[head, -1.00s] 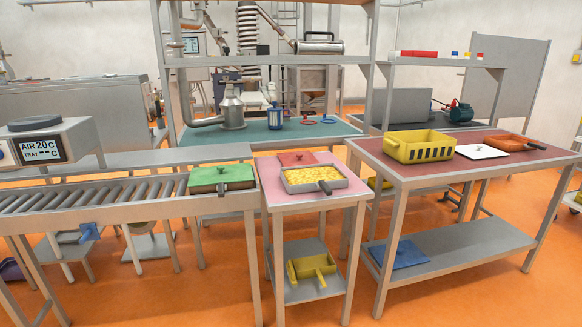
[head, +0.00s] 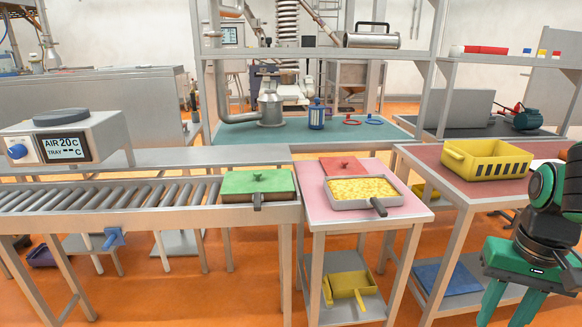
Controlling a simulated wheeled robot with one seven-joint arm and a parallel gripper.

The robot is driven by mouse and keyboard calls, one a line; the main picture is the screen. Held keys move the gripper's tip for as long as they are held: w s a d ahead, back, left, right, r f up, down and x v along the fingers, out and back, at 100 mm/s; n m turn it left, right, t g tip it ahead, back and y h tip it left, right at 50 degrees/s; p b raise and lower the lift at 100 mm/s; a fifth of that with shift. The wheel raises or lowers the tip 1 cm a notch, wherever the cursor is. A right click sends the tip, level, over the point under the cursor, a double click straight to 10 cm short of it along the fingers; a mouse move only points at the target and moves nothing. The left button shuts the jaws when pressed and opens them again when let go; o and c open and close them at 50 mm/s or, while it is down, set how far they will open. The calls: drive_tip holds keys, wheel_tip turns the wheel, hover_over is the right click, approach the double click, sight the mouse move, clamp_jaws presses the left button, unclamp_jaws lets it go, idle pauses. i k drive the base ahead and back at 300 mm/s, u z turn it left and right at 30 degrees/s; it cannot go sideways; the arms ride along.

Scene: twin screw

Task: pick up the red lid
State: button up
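The red lid (head: 343,166) lies flat on the pink-topped table (head: 317,208), behind a metal tray (head: 362,203) filled with yellow pieces. It has a small knob on top, and the tray hides part of its front edge. My gripper (head: 508,305) hangs at the lower right, in front of the right-hand table. Its green fingers point down and are apart, with nothing visible between them; their tips run off the bottom of the picture. It is well to the right of the red lid and nearer to me.
A green-lidded tray (head: 258,183) sits at the right end of the roller conveyor (head: 110,194). A yellow crate (head: 486,160) stands on the right-hand table. A shelf post (head: 428,75) rises behind. Below are a yellow scoop-like container (head: 349,286) and a blue lid (head: 448,277).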

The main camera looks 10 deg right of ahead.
sight(333, 166)
drive_tip(key=u, duration=0.05)
drive_tip(key=i, duration=1.75)
drive_tip(key=z, duration=0.45)
